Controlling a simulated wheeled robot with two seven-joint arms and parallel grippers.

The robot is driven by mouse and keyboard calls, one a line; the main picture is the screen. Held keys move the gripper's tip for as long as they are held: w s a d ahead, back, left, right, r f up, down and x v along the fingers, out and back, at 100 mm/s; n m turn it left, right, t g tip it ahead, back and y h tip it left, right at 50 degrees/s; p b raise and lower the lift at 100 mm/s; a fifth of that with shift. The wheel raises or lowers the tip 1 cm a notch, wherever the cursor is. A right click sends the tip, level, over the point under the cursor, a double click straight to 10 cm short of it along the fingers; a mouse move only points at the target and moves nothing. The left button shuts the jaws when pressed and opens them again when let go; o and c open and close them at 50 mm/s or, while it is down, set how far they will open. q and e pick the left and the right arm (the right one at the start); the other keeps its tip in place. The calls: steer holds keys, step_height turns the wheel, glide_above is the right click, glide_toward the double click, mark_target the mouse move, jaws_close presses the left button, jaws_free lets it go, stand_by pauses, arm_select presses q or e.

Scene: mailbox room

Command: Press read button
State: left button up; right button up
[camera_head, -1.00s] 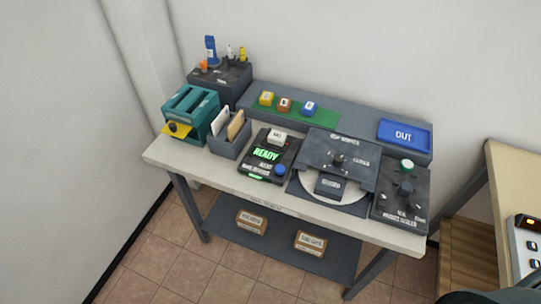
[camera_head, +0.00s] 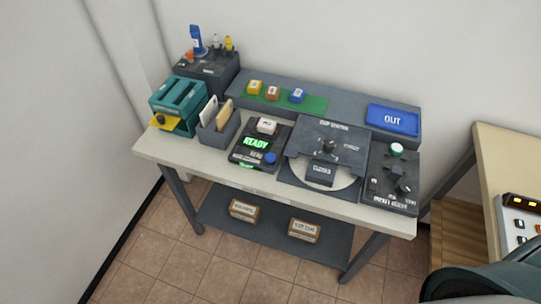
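A black reader device (camera_head: 254,149) with a green "READY" display lies on the table, left of the middle. A blue round button (camera_head: 269,158) sits at its front right corner, beside a label too small to read surely. A white block (camera_head: 267,125) sits at the back of the device. Neither of my grippers shows in the head view. A dark rounded shape at the lower right corner looks like part of my arm.
Left are a card holder (camera_head: 218,130) and a teal machine (camera_head: 178,106). A blue OUT tray (camera_head: 393,119) is behind. A second table (camera_head: 500,155) is right.

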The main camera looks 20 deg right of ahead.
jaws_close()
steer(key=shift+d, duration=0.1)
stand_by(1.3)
